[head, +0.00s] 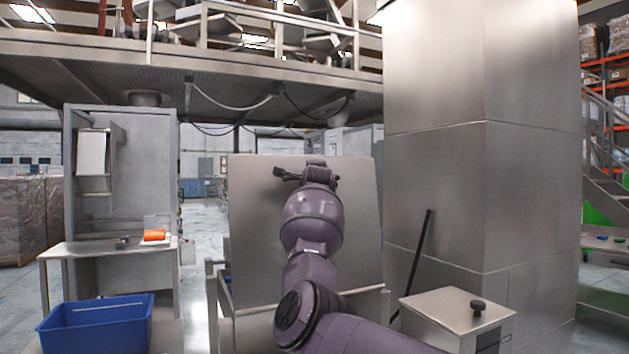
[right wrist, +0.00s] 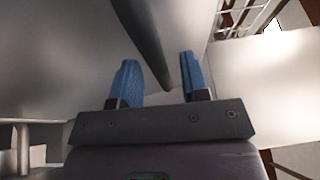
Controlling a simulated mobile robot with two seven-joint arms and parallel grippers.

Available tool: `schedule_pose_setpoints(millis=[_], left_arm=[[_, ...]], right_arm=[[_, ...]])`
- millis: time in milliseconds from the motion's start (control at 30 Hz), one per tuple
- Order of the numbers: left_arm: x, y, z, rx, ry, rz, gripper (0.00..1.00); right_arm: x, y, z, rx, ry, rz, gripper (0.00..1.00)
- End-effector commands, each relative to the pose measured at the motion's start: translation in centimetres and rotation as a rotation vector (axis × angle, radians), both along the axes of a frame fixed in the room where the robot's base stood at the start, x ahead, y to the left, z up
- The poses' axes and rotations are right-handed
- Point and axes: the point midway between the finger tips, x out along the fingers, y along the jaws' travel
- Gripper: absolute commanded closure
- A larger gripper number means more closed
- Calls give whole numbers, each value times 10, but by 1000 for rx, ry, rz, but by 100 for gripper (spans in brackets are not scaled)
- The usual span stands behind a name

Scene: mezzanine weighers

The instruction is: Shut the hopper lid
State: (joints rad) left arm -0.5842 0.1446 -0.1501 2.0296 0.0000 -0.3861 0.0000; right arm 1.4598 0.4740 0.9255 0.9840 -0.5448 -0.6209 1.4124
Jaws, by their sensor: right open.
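The hopper lid (head: 362,215) is a wide, plain steel panel standing raised, nearly upright, in the middle of the head view. Below it is the steel hopper body (head: 255,325), largely hidden by my right arm. My right gripper (head: 284,173) is near the lid's upper part, partly hidden by its own wrist. In the right wrist view its blue fingertips (right wrist: 158,75) are apart, with a dark tapering bar (right wrist: 148,40) reaching down between them. I cannot tell whether the bar touches a finger. My left gripper is out of view.
A tall steel column (head: 435,190) stands right of the lid, with a leaning black rod (head: 412,262) and a knobbed steel box (head: 455,310) before it. At left are a blue bin (head: 98,328) and a bench (head: 110,247). A mezzanine (head: 230,75) spans overhead.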

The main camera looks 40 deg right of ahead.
Motion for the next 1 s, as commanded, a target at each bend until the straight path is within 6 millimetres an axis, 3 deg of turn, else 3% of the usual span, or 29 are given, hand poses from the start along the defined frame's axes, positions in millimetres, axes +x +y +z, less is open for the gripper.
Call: schedule_pose_setpoints(millis=[300, 633, 667, 900, 1000], left_arm=[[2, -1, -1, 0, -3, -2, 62], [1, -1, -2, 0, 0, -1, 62], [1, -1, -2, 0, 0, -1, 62], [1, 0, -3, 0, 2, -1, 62], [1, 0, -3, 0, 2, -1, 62]], right_arm=[[12, -10, -1, 1, 2, 1, 58], [13, -11, 0, 1, -1, 1, 58], [13, -11, 0, 1, -1, 1, 60], [13, -11, 0, 1, 1, 1, 97], [13, -11, 0, 1, 1, 1, 100]])
